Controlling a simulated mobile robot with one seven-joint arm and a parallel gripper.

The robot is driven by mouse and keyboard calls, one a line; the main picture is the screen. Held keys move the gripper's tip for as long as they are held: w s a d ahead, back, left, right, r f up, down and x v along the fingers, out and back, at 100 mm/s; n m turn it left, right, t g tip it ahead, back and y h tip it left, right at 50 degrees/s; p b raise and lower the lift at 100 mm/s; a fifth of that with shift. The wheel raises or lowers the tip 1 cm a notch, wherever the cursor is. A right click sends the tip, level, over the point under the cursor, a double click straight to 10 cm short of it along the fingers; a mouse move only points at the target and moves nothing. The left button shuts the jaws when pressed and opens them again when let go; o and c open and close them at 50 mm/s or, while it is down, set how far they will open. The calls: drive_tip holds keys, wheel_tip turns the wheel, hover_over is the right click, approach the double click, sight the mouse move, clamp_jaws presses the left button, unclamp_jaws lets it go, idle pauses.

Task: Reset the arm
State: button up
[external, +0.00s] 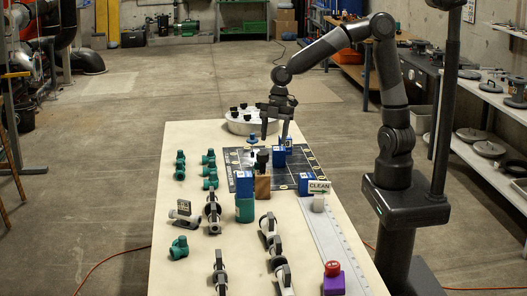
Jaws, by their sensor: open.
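My arm reaches from its base at the right over the table (180,235). My gripper (275,138) points down above the far part of the table, over the dark mat (305,160). It is open, and I see nothing between its fingers. Blue blocks stand on the mat below it, one of them (279,156) just under the fingers. The small picture does not show clearly how far apart fingers and block are.
A white round tub (240,127) with dark-topped items stands behind the mat. Teal fittings (179,247), dark-and-white valve pieces (213,213), a CLEAN sign (319,187) and a purple block with a red top (333,284) stand on the table. A shelf (485,165) lines the right wall.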

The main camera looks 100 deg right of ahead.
drive_tip(key=s+a+r+m+t+h, duration=0.2)
drive_tip(key=s+a+r+m+t, duration=0.25)
drive_tip(key=s, duration=0.55)
drive_tip(key=s+d+r+m, duration=0.2)
drive_tip(key=s+m, duration=0.1)
drive_tip(key=s, duration=0.3)
drive_tip(key=s+d+r+m, duration=0.2)
drive_tip(key=s+m, duration=0.1)
drive_tip(key=s, duration=0.3)
drive_tip(key=shift+m+g, duration=0.35)
